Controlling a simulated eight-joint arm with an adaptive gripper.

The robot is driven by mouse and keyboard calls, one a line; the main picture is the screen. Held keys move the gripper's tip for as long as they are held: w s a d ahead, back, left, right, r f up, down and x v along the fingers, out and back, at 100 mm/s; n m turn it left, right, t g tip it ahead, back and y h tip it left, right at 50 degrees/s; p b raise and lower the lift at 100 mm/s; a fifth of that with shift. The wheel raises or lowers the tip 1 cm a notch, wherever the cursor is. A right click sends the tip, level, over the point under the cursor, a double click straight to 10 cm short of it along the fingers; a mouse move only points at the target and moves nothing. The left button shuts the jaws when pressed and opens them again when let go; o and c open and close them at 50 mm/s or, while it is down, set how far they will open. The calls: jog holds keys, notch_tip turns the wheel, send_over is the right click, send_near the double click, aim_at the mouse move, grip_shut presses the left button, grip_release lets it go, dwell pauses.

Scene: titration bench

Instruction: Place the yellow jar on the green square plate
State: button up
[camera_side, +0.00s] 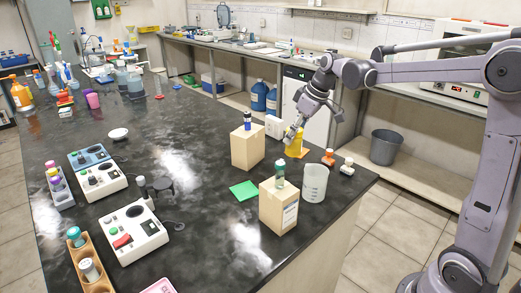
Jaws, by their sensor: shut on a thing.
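The yellow jar (295,148) is near the far right edge of the black bench. Whether the jar touches the bench is hard to tell at this size. The green square plate (244,190) lies flat and empty on the bench, to the left and nearer the camera than the jar, between two tan boxes.
One tan box (247,151) with a small bottle on top stands behind the plate. Another tan box (278,208) with a green-topped bottle stands in front right. Small orange-capped (328,158) and white-capped (347,166) bottles stand right of the jar.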

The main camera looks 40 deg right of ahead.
jog(key=w+a+n, duration=0.1)
jog(key=w+a, duration=0.1)
jog(key=a, duration=0.2)
send_over(245, 190)
notch_tip(245, 190, down, 7)
jog(key=shift+y, duration=0.3)
jog(key=shift+s+f, duration=0.1)
jog(key=shift+f, duration=1.9)
jog(key=shift+f, duration=0.15)
jog(key=o, duration=1.2)
jog(key=v, duration=1.2)
jog(key=shift+r, duration=0.2)
